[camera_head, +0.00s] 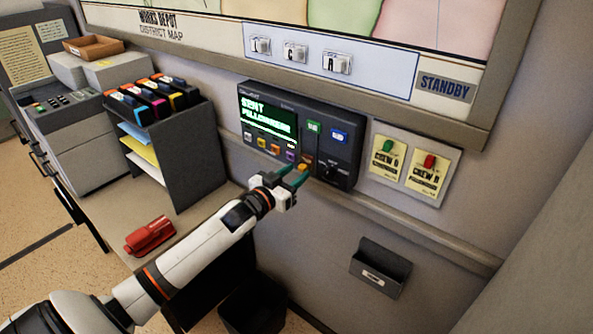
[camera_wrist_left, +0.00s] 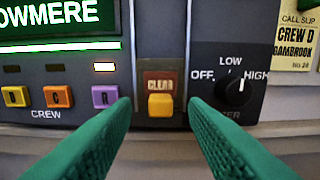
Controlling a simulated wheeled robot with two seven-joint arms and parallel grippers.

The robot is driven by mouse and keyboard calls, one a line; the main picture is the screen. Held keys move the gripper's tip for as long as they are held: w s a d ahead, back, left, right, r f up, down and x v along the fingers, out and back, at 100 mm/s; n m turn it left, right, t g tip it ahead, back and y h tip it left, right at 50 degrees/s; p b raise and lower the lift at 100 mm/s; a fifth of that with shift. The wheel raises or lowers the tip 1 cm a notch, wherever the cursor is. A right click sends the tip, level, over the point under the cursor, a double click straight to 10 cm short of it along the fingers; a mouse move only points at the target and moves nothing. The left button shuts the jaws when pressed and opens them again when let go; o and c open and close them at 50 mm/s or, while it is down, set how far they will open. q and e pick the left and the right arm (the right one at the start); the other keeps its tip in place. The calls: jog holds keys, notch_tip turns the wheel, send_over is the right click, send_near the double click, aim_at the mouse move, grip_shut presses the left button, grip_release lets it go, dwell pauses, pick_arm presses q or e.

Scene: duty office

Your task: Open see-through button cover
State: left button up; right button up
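The dark wall console (camera_head: 300,135) carries a small recess marked CLEAR, with a reddish see-through-looking pane (camera_wrist_left: 160,82) over the label. A yellow block (camera_wrist_left: 160,105) sits at the lower edge of the pane; I cannot tell whether it is the button or a tab of the cover. My left gripper (camera_head: 291,179) is at the console's lower edge, in front of this recess. In the left wrist view its green fingers (camera_wrist_left: 161,115) are open, one each side of the yellow block, with nothing between them. My right gripper is not in view.
A rotary knob (camera_wrist_left: 238,90) is close right of the recess, and lettered crew buttons (camera_wrist_left: 58,96) are to the left. Call slips (camera_head: 415,165) hang right of the console. A wall tray (camera_head: 381,267) is below. A red stapler-like object (camera_head: 150,236) lies on the desk.

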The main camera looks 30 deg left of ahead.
pick_arm(q)
jog(key=shift+w+d, duration=0.1)
jog(key=shift+w, duration=0.55)
jog(key=shift+c, duration=0.6)
